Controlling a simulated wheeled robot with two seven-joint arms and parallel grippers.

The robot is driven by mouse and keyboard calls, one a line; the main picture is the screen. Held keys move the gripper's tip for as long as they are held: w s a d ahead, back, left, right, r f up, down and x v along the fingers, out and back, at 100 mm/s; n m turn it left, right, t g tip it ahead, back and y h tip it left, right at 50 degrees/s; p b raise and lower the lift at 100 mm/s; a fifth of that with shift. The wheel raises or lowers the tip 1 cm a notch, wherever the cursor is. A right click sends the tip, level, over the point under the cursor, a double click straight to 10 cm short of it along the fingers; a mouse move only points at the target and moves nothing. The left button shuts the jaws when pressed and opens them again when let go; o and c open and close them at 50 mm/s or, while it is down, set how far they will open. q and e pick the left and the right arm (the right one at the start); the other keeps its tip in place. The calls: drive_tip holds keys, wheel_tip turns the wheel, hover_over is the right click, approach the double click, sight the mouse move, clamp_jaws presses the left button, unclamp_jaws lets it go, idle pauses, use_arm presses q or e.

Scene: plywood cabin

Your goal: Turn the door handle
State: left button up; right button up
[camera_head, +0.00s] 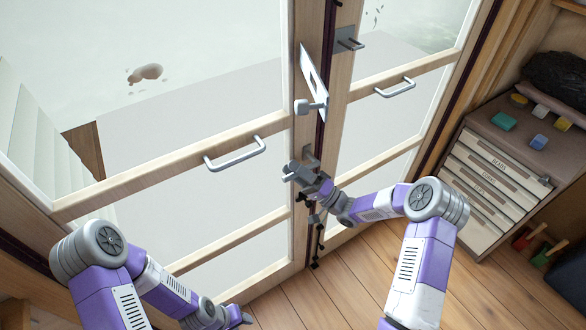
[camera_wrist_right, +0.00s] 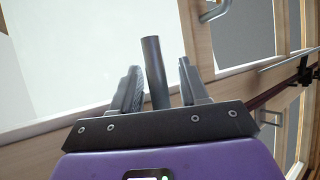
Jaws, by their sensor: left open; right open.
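The glazed wooden double door fills the head view. My right gripper (camera_head: 298,168) is below that lever in the picture, in front of the door's middle edge. In the right wrist view a dark round bar (camera_wrist_right: 154,72) stands between its two open fingers, with a gap visible toward the right finger. I cannot tell for certain which fitting the bar belongs to. My left gripper (camera_head: 240,318) hangs low near the door's bottom, away from the handle, and holds nothing visible.
A pull bar (camera_head: 236,154) is on the left leaf and another (camera_head: 396,88) on the right leaf. A grey bracket (camera_head: 348,40) sits on the right leaf. A drawer cabinet (camera_head: 490,190) with coloured items stands at right. The plank floor (camera_head: 330,285) is clear.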

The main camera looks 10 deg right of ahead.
drive_tip(key=v, duration=0.7)
idle(0.4)
